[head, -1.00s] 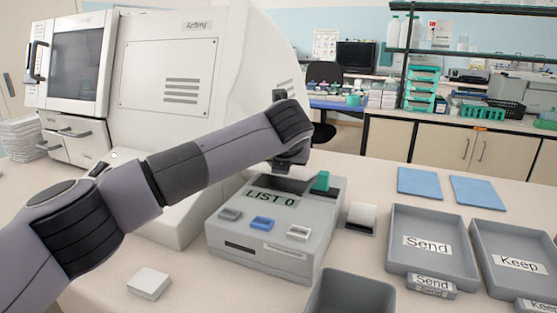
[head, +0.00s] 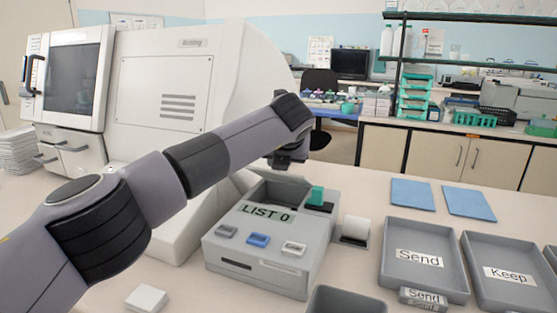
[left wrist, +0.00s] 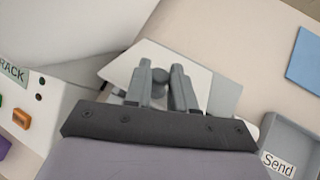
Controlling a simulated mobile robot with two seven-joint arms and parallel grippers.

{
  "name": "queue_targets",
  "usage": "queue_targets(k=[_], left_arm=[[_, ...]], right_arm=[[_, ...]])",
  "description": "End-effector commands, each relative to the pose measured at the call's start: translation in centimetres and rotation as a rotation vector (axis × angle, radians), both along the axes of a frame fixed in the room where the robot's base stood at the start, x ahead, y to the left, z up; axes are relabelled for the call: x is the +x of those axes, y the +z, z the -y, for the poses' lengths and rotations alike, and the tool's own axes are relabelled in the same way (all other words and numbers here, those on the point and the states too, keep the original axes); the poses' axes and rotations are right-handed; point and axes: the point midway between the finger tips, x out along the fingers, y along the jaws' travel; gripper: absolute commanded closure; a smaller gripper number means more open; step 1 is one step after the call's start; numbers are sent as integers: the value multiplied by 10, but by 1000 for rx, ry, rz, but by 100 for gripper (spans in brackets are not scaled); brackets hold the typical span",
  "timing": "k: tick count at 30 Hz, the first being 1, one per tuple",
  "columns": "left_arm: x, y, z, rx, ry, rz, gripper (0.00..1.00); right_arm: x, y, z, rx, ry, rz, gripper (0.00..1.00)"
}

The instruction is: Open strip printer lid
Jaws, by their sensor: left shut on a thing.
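The strip printer (head: 222,252) is a grey box on the bench in the head view, with a "LIST 0" label and several buttons on top. Its lid (head: 288,179) appears as a grey panel tilted up over a recess at the back of the top. My left gripper (head: 287,163) is just above the lid. In the left wrist view, the fingers of my left gripper (left wrist: 162,80) are shut on a round grey knob (left wrist: 160,75) on the pale lid panel (left wrist: 192,65). My right gripper is not in view.
A teal part (head: 316,196) stands on the printer's right side, and a paper roll (head: 356,228) sits beside it. The Send tray (head: 436,284) and Keep tray (head: 540,290) are to the right, with blue pads (head: 412,192) behind. A large white machine (head: 222,70) stands behind my arm.

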Motion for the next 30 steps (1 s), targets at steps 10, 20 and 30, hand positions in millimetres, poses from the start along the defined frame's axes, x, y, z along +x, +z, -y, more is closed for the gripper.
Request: queue_targets(k=[10, 20, 30], left_arm=[[2, 5, 0, -3, -2, 14, 63], [1, 2, 0, -2, -2, 7, 51], [-17, 16, 4, -2, -4, 9, 51]], right_arm=[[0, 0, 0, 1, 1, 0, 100], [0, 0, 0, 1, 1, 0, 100], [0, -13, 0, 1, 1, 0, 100]])
